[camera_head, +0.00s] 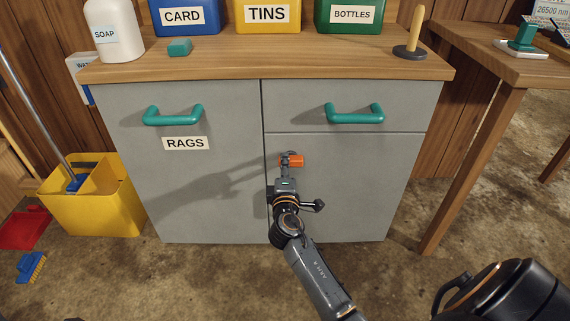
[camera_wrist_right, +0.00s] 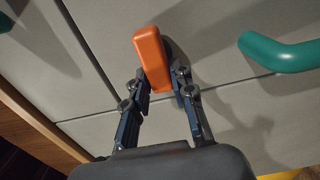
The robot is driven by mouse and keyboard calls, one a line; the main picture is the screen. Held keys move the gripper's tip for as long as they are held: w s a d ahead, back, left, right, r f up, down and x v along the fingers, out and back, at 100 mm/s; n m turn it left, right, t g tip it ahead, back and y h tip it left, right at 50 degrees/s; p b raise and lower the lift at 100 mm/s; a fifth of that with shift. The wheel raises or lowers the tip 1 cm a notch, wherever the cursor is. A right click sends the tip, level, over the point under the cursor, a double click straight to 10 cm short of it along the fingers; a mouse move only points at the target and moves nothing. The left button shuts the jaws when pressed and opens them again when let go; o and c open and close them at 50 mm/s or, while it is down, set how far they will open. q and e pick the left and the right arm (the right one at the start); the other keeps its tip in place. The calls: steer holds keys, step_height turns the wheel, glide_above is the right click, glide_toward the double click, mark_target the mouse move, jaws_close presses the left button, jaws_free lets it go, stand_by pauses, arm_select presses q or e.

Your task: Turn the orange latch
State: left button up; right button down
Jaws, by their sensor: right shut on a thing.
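The orange latch (camera_head: 297,161) is on the front of the grey cabinet (camera_head: 210,215), just below the right-hand drawer and near the seam between the left and right fronts. In the head view it lies roughly level. My right gripper (camera_head: 290,160) reaches up to it from below and covers part of it. In the right wrist view the orange latch (camera_wrist_right: 151,55) sits between the two fingers of my right gripper (camera_wrist_right: 163,80), which is shut on it. My left gripper is not in view.
Teal handles are on the RAGS front (camera_head: 172,116) and the right drawer (camera_head: 354,113). A yellow mop bucket (camera_head: 95,205) stands left of the cabinet. A wooden table (camera_head: 480,120) stands to the right. The floor before the cabinet is clear.

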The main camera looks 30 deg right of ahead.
stand_by(0.4)
steer(key=c, duration=1.1)
jaws_free()
steer(key=shift+w, duration=0.1)
steer(key=shift+s+a, duration=0.1)
steer(key=shift+s, duration=0.1)
steer(key=v, duration=1.1)
steer(key=shift+s+a, duration=0.1)
steer(key=shift+s, duration=0.2)
